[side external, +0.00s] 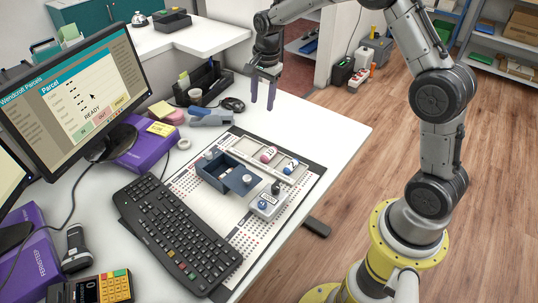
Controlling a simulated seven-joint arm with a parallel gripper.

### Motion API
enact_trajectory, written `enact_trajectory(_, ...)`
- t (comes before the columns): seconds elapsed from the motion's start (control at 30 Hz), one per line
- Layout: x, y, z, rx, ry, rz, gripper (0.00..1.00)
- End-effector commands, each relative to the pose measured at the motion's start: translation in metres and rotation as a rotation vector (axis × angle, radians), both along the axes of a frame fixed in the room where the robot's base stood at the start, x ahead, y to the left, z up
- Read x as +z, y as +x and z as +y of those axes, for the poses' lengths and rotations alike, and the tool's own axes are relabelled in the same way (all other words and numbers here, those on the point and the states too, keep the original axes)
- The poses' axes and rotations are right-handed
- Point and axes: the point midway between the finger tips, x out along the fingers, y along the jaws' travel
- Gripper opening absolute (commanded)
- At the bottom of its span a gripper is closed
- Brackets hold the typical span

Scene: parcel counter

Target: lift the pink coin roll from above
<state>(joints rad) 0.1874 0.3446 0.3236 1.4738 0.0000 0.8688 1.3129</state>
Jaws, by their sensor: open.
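The pink coin roll (265,155) looks like a short pink cylinder with a pale end or label.
A dark blue box (211,180) with a knob stands left of the frame, and a grey device (266,204) with a black knob stands in front. The counter's right side is clear.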

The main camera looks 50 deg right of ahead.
Motion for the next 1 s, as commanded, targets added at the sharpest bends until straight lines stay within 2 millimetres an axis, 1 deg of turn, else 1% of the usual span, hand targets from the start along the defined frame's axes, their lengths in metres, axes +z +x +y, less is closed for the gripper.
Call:
enact_trajectory(0.03, -0.022, 0.001, -0.006, -0.010, 0.007, 0.036, 0.54)
enact_trajectory(0.1, -0.044, 0.000, -0.010, -0.019, 0.015, 0.075, 0.54)
enact_trajectory(0.2, -0.065, -0.007, -0.014, -0.029, 0.023, 0.117, 0.54)
enact_trajectory(0.37, -0.082, -0.010, -0.018, -0.036, 0.027, 0.132, 0.54)
enact_trajectory(0.6, -0.127, -0.010, -0.017, -0.035, 0.027, 0.132, 0.54)
enact_trajectory(0.7, -0.142, -0.010, -0.017, -0.034, 0.027, 0.131, 0.54)
enact_trajectory(0.8, -0.152, -0.010, -0.017, -0.034, 0.027, 0.130, 0.54)
enact_trajectory(0.93, -0.158, -0.010, -0.017, -0.034, 0.026, 0.129, 0.54)
enact_trajectory(1.0, -0.164, -0.010, -0.017, -0.034, 0.027, 0.130, 0.54)
